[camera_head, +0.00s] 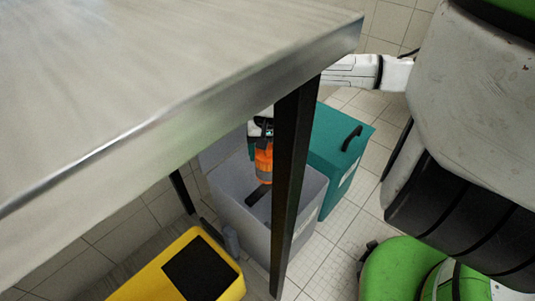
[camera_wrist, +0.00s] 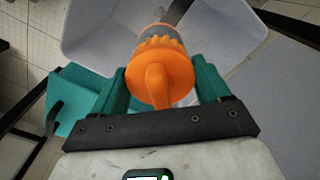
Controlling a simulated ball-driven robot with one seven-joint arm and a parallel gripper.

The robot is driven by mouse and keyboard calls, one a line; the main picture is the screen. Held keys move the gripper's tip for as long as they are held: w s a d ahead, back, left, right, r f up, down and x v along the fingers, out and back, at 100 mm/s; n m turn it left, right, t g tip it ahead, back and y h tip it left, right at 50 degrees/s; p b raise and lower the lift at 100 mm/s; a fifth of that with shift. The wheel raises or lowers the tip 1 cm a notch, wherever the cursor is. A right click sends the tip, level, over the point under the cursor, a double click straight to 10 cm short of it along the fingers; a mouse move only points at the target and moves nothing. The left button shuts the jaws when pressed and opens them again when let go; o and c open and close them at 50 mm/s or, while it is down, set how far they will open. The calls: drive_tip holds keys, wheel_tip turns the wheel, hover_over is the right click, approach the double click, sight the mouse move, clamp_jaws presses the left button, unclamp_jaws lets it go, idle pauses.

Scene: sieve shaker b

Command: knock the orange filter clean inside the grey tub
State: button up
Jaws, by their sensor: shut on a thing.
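The orange filter (camera_head: 264,161) hangs over the grey tub (camera_head: 225,194) in the head view, partly hidden by a dark table leg. In the wrist view the orange filter (camera_wrist: 160,72), with a round ribbed cap and a raised grip, sits between the two teal fingers of my gripper (camera_wrist: 160,85). My gripper is shut on it. The grey tub (camera_wrist: 90,30) lies beyond it in the wrist view, with its inside in sight. A dark bar shows past the filter's far end. I cannot tell whether the filter touches the tub.
A metal-topped table (camera_head: 170,80) fills the upper left, and its dark leg (camera_head: 292,180) stands in front of the tub. A teal box (camera_head: 335,145) with a black handle is beside the tub. A yellow case (camera_head: 185,270) is in front.

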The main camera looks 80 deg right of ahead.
drive_tip(key=shift+r, duration=0.45)
drive_tip(key=shift+f, duration=0.1)
wheel_tip(320, 180, down, 4)
drive_tip(key=b, duration=0.3)
drive_tip(key=shift+f, duration=0.55)
clamp_jaws()
drive_tip(key=shift+r+p, duration=1.65)
drive_tip(key=shift+r, duration=0.95)
drive_tip(key=shift+r+p, duration=2.95)
drive_tip(key=shift+r, duration=1.6)
drive_tip(key=shift+w, duration=0.1)
